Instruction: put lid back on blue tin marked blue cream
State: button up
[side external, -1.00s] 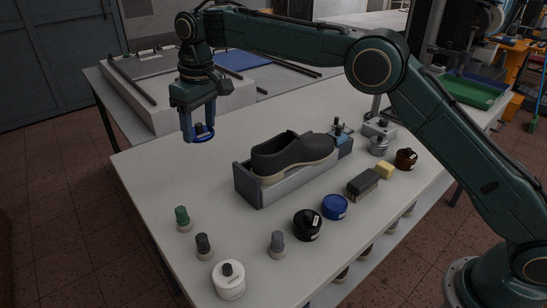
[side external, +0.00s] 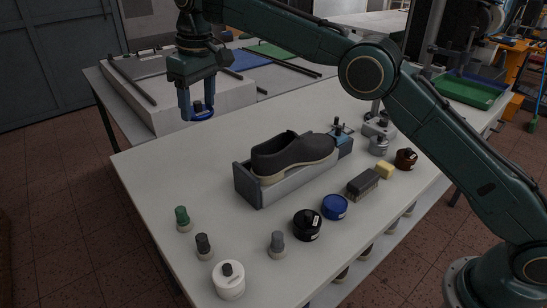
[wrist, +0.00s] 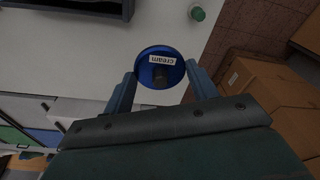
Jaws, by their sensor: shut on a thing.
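My gripper (side external: 197,110) is shut on a round blue lid (side external: 203,115) with a dark knob, held in the air above the far left part of the table. In the wrist view the lid (wrist: 168,58) sits between the two fingers of my gripper (wrist: 160,74), and its white label reads "cream". The blue tin (side external: 334,207) stands on the table to the right of and nearer than the lid, well apart from it. It has no knob on top and looks uncovered; its label is too small to read.
A dark shoe (side external: 292,156) sits in a grey holder (side external: 277,190) mid-table. A black tin (side external: 307,225) stands close beside the blue tin, with a dark brush (side external: 362,184) behind it. Several small bottles and a white tin (side external: 229,280) stand at the front left.

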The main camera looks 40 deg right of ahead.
jog(key=shift+s+d+r, duration=0.2)
jog(key=shift+d+r, duration=0.05)
jog(key=shift+d, duration=0.4)
jog(key=shift+s+d+r, duration=0.15)
jog(key=shift+d+r, duration=0.1)
jog(key=shift+d, duration=0.4)
jog(key=s+d+r, duration=0.2)
jog(key=s+d, duration=0.1)
jog(key=d, duration=0.2)
send_over(335, 202)
notch_tip(335, 202, down, 3)
notch_tip(335, 202, down, 15)
jog(key=shift+s, duration=0.2)
jog(key=shift+d, duration=0.1)
jog(key=shift+f, duration=3.1)
jog(key=shift+f, duration=0.2)
